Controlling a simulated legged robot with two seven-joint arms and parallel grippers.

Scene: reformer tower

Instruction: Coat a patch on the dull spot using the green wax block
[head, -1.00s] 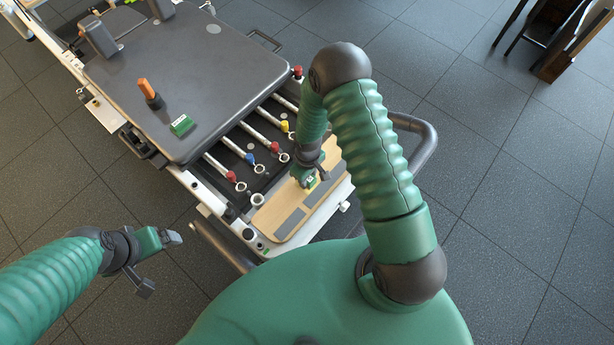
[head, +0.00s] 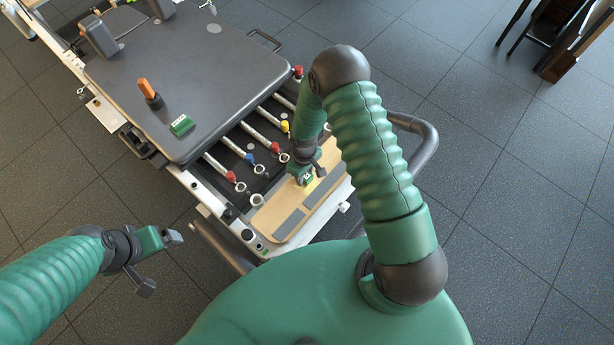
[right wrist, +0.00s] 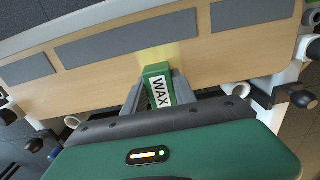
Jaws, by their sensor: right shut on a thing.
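My right gripper (head: 307,177) is shut on the green wax block (right wrist: 158,86), whose white label reads WAX. In the right wrist view a pale yellowish patch (right wrist: 168,54) shows on the wood just beyond the block; whether this is the dull spot or wax is unclear. The gripper hides part of the board in the head view. My left gripper (head: 158,262) is open and empty, left of the reformer over the floor.
The dark padded carriage (head: 200,70) carries another green block with a white label (head: 181,125) and an orange-topped peg (head: 149,92). Springs with coloured ends (head: 232,176) lie between carriage and board. A dark curved bar (head: 425,150) stands at the right.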

